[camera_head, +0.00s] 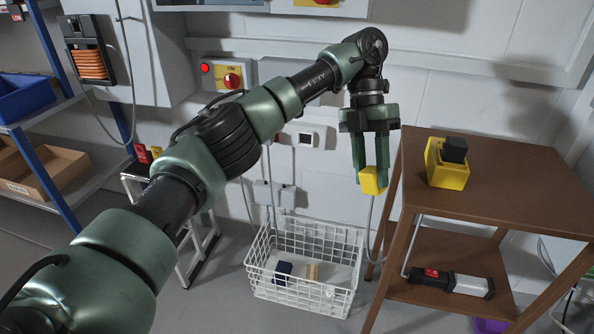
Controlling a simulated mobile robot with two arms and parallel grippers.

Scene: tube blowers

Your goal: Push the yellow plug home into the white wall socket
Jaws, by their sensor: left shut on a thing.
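My left gripper (372,178) points down and is shut on the yellow plug (373,182), in front of the wall and just left of the brown table. A grey cord (370,228) hangs from the plug. The plug's prongs cannot be made out. A white wall box that looks like a socket (273,195) is low on the wall, left of the plug and apart from it. Another white plate with a small dark window (306,138) is higher on the wall. My right gripper is not in view.
The brown table (520,185) carries a yellow and black block (447,170); a black and white torch-like tool (452,283) lies on its lower shelf. A white wire basket (305,262) stands below the wall box. Blue-framed shelving is at left.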

